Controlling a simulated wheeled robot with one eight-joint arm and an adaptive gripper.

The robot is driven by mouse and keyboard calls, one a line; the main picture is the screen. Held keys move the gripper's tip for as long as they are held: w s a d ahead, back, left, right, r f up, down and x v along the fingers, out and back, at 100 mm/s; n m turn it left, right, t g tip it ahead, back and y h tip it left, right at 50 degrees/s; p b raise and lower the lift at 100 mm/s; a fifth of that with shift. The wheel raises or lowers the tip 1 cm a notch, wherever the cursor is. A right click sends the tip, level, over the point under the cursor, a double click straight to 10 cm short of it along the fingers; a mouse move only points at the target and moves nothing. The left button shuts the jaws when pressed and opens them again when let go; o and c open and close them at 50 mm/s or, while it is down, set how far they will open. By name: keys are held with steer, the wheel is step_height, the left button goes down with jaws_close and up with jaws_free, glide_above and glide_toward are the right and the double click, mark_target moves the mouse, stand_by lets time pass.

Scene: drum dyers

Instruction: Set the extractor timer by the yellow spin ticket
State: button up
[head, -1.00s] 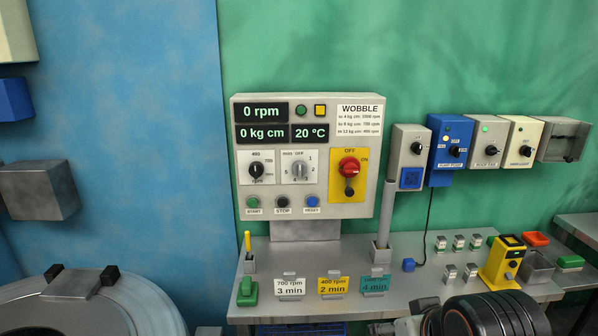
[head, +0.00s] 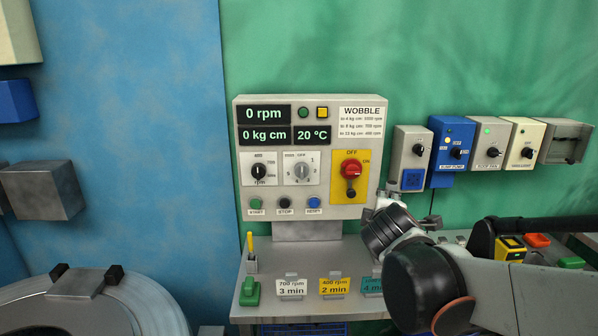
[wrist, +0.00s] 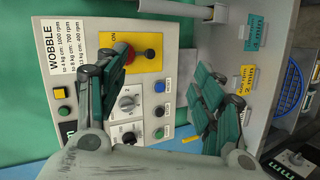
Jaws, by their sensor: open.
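The yellow spin ticket (head: 333,286) stands on the bench between a white and a teal ticket and reads 400 rpm, 2 min. It also shows in the wrist view (wrist: 243,80). The extractor timer (head: 302,172) is a grey knob on a white dial marked min, OFF and numbers, in the middle of the control panel. In the wrist view the timer (wrist: 127,102) is partly beside my left finger. My gripper (wrist: 163,65) is open and empty, its teal-padded fingers spread in front of the panel, not visibly touching any knob.
The panel (head: 380,110) also carries a speed knob (head: 258,171), a red switch (head: 350,170) and START, STOP and RESET buttons. Wall boxes (head: 452,150) hang at the right. A pen holder (head: 251,263) and a green block (head: 250,291) stand at the bench's left.

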steer(key=w+a+r+n+t, duration=0.1)
steer(key=w+a+n+t, duration=0.15)
steer(key=w+n, duration=0.3)
steer(key=w+a+n+t, duration=0.1)
steer(key=w+a+n, duration=0.25)
steer(key=w, duration=0.25)
steer(key=n+t+y+p, duration=0.2)
steer(key=n+y, duration=0.3)
steer(key=n, duration=0.7)
glide_toward(303, 173)
steer(key=w, duration=0.3)
steer(key=w+b, duration=0.1)
steer(key=w, duration=0.3)
steer(key=w+b, duration=0.1)
steer(key=w, duration=0.2)
steer(key=shift+w+a+f, duration=0.1)
steer(key=shift+w+a, duration=0.15)
steer(key=shift+w, duration=0.05)
steer(key=shift+m, duration=0.3)
steer(key=c, duration=1.1)
